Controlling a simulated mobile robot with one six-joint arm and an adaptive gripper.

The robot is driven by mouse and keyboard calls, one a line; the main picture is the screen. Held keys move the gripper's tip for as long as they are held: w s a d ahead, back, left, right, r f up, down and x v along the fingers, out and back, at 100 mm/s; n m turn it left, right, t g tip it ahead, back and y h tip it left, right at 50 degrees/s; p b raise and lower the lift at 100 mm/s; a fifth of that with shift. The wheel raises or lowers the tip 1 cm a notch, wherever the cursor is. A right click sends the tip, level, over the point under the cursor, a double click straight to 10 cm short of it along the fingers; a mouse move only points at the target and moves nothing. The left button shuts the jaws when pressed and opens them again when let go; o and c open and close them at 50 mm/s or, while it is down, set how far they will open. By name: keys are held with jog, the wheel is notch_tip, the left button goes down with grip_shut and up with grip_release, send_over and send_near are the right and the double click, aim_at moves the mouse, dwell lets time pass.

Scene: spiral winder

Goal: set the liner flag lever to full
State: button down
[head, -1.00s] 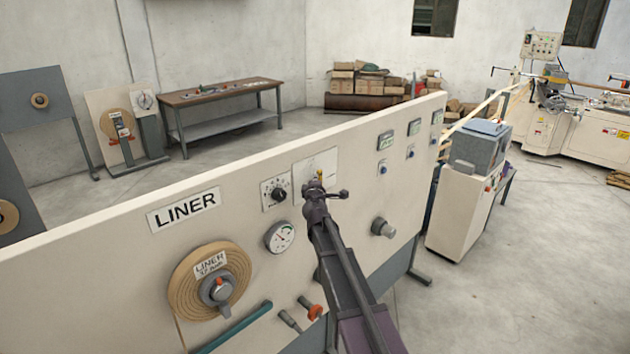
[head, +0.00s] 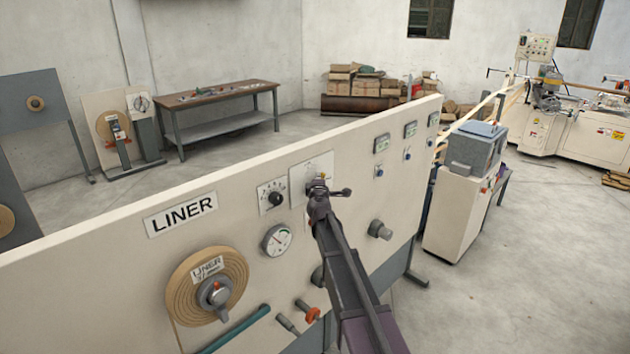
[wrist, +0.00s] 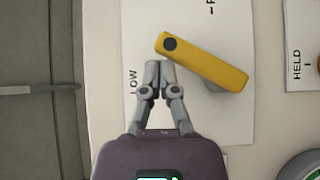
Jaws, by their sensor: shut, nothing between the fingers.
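The yellow flag lever (wrist: 208,62) lies slanted across a white label plate (wrist: 235,125) in the wrist view. Its black-dotted end is at the upper left and its other end at the lower right. "LOW" is printed at the plate's left; a partly cut-off label starting with "F" is at the top. My gripper (wrist: 158,68) is shut and empty. Its fingertips are right beside the black-dotted end; I cannot tell whether they touch. In the head view my gripper (head: 317,182) is at the plate (head: 312,165) and hides most of the lever (head: 323,176).
The LINER panel carries a dial (head: 272,196) and a gauge (head: 276,240) left of my gripper, and a knob (head: 380,230) to its right. A liner roll (head: 180,290) is at the lower left. A plate marked "HELD" (wrist: 300,55) is at the wrist view's right edge.

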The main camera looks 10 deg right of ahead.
jog(key=shift+w+d+f, duration=0.15)
jog(key=shift+w+d, duration=0.35)
jog(key=shift+d, duration=0.15)
jog(key=shift+w+d+f+b, duration=0.25)
jog(key=shift+w+d+b, duration=0.1)
jog(key=shift+d, duration=0.1)
jog(key=shift+w+d+f+b, duration=0.25)
jog(key=shift+w+d, duration=0.05)
jog(key=shift+d, duration=0.15)
jog(key=shift+r, duration=0.15)
